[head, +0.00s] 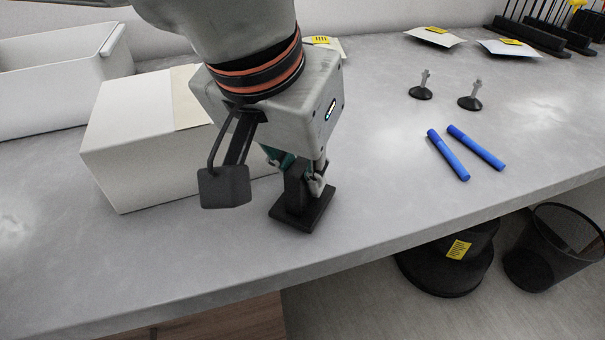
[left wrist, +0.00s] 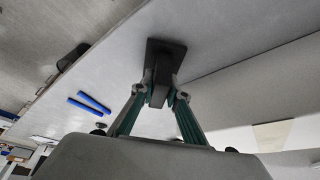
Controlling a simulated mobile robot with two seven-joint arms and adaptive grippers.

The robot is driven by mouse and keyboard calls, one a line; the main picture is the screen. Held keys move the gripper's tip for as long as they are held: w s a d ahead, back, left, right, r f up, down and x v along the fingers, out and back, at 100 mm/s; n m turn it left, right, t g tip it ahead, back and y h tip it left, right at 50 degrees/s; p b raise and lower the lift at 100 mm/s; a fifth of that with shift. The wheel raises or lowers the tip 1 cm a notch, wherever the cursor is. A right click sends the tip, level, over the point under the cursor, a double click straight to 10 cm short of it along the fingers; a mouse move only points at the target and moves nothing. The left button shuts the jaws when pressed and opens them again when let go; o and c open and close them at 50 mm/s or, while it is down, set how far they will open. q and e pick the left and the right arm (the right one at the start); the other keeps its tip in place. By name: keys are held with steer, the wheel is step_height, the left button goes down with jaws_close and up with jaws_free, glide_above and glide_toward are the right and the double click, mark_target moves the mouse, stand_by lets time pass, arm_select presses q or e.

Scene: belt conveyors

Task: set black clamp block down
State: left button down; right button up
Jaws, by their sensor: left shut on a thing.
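The black clamp block (head: 302,209) has a flat rectangular base and an upright post. It stands upright at the grey table's front part, its base appearing to be on or very close to the surface. My left gripper (head: 303,178) comes down from above and is shut on the post. In the left wrist view the two fingers (left wrist: 161,95) lie on either side of the block (left wrist: 165,60). The head view hides part of the post behind the fingers. My right gripper is in neither view.
A white box (head: 140,145) stands just left of the gripper, with a white bin (head: 50,90) behind it. The table's front edge (head: 400,240) is close; a bin (head: 550,250) stands below.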

arm_select(q)
steer(key=shift+f, duration=0.4)
steer(key=shift+r, duration=0.15)
steer(key=shift+f, duration=0.2)
steer(key=c, duration=2)
jaws_free()
steer(key=shift+o, duration=0.2)
